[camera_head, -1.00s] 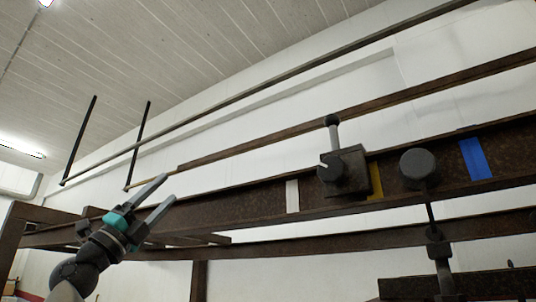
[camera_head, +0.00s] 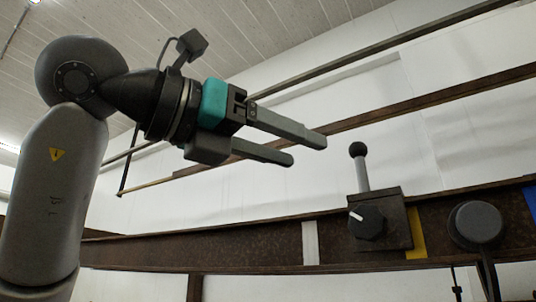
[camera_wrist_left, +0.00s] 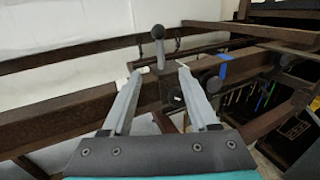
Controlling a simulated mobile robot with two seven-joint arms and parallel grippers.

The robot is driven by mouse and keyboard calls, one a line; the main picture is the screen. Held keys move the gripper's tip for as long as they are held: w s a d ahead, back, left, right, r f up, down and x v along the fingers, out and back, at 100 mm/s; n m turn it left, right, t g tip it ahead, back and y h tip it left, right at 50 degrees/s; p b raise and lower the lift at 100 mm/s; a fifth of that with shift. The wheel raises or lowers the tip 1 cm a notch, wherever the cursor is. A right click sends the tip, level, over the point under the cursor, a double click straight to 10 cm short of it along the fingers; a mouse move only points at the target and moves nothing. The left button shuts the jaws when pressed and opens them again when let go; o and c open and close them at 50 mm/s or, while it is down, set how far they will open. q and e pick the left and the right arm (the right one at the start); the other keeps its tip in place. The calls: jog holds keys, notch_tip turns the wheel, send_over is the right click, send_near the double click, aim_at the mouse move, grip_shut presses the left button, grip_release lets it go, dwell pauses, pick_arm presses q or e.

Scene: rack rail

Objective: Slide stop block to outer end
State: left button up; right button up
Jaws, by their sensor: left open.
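The stop block (camera_head: 393,232) is a dark box on the rusty rail (camera_head: 270,240), with a black round knob (camera_head: 366,220) on its face and a grey upright lever (camera_head: 361,170) ending in a black ball. It sits between a white stripe (camera_head: 310,243) and a yellow stripe (camera_head: 416,235), close against the yellow one. My left gripper (camera_head: 305,150) is open and empty, above the rail and left of the lever. In the left wrist view the lever (camera_wrist_left: 159,48) stands beyond and between the open fingertips (camera_wrist_left: 160,73). My right gripper is not in view.
A dark round disc (camera_head: 475,223) on a stem stands right of the yellow stripe. A blue stripe (camera_head: 531,204) marks the rail at the far right. A thinner rusty beam (camera_head: 440,95) runs behind and above. The rail left of the white stripe is clear.

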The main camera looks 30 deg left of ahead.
aim_at(358, 171)
pick_arm(q)
jog(key=p+x, duration=0.2)
jog(key=x, duration=0.9)
jog(key=shift+p, duration=0.4)
jog(key=shift+w+d, duration=0.1)
jog(key=shift+w, duration=0.15)
jog(key=shift+x, duration=1.15)
grip_shut()
